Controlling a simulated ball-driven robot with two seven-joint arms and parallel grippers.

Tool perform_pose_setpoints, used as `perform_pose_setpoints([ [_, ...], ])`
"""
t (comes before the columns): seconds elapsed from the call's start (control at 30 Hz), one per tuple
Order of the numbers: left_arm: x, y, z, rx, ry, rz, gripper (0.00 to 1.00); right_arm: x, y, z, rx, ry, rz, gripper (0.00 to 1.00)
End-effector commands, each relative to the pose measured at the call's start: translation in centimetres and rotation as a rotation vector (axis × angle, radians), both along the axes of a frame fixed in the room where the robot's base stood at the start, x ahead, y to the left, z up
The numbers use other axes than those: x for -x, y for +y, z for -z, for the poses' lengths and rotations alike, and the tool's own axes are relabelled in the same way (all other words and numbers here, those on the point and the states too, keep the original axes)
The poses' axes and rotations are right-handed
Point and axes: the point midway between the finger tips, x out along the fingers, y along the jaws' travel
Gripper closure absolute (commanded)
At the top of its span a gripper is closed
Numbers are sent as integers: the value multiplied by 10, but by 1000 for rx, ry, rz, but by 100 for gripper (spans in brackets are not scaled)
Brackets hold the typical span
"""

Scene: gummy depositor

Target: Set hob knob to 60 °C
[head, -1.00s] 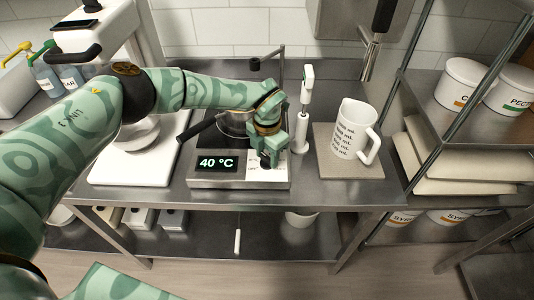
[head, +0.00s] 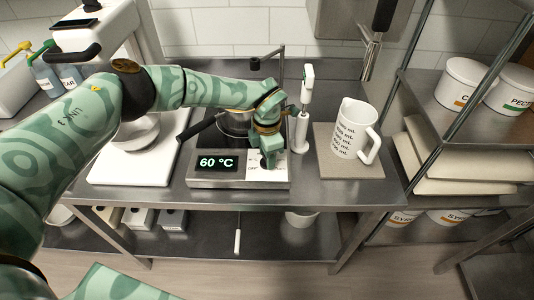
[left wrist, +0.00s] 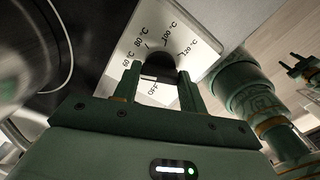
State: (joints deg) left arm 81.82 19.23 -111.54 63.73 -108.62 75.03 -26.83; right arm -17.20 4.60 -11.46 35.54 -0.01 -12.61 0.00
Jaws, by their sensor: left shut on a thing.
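The hob (head: 236,183) stands on the steel table in the head view, and its display (head: 216,162) reads 60 °C. My left gripper (head: 269,158) reaches down to the hob's front right from above. In the left wrist view its two fingers (left wrist: 159,84) are shut on the black hob knob (left wrist: 158,66), one on each side. Printed marks from OFF through 60, 80, 100 and 120 °C surround the knob. In the head view the gripper mostly hides the knob. My right gripper (left wrist: 305,68) shows small at the right of the left wrist view, its fingers apart.
A pot (head: 235,122) with a dark handle sits on the hob behind my gripper. A white stick-like device (head: 302,125) stands close to the right. A white measuring jug (head: 352,130) stands on a mat beyond it. A white scale-like machine (head: 130,168) is at the left.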

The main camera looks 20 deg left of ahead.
Motion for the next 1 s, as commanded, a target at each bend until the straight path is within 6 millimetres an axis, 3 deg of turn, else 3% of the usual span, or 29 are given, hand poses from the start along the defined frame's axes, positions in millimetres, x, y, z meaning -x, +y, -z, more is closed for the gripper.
perform_pose_setpoints([
  [0.17,-1,0,-1,1,-3,-1,81,0,0,0,0,0,0,58],
  [0.2,-1,0,-1,1,-3,-1,55,0,0,0,0,0,0,58],
  [0.27,-1,0,-1,1,-3,-1,39,0,0,0,0,0,0,58],
  [0.3,-1,0,-1,1,-3,-2,36,0,0,0,0,0,0,58],
  [0.67,-1,0,-9,1,-2,-1,36,0,0,-1,0,-1,0,58],
  [0.77,-1,0,-26,0,-4,-2,36,-1,0,-4,0,-1,1,58],
  [1.0,-2,0,-91,0,-6,-1,36,-1,0,-8,-1,-3,1,58],
])
